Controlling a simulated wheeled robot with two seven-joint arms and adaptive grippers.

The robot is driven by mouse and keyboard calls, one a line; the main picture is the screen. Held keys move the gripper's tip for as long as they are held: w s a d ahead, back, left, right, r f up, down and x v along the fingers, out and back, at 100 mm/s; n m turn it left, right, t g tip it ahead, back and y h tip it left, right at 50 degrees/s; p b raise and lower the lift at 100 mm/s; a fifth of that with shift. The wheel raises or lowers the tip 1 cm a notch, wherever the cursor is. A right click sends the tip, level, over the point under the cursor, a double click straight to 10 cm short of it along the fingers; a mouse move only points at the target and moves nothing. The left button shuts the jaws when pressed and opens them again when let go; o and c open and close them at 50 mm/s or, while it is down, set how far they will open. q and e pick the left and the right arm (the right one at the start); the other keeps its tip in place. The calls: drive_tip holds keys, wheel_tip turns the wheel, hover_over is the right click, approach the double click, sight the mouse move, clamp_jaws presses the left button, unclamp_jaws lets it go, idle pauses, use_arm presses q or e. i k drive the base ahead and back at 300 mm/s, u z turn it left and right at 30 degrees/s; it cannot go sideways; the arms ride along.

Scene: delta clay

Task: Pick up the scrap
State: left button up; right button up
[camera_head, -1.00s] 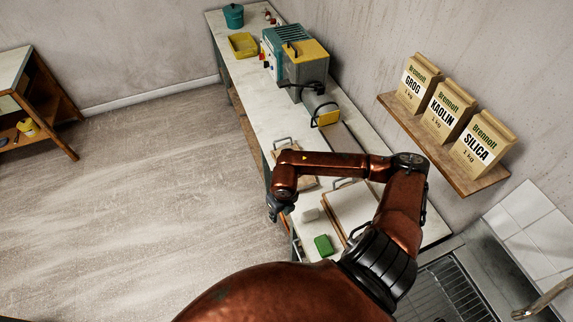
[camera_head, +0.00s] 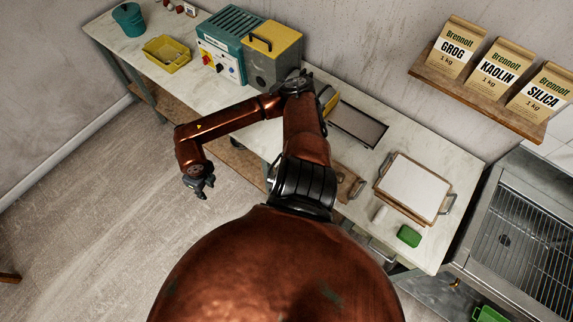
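No piece can be named as the scrap with certainty. A small pale block (camera_head: 380,214) lies on the worktop (camera_head: 455,170) beside a green block (camera_head: 409,236), and I cannot tell whether it is the scrap. My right gripper (camera_head: 201,187) hangs over the floor in front of the worktop, left of and well apart from these blocks. Its fingers are small and dark, and their opening is unclear. Nothing can be made out in it. My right arm covers the middle of the worktop. My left gripper is out of view.
A white-topped board with handles (camera_head: 412,189) lies behind the blocks. A machine with a teal and yellow housing (camera_head: 240,47), a yellow tray (camera_head: 166,53) and a teal pot (camera_head: 129,18) stand farther left. A shelf of bags (camera_head: 480,88) hangs above.

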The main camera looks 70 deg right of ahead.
sight(341, 177)
drive_tip(key=i, duration=1.3)
drive_tip(key=z, duration=3.25)
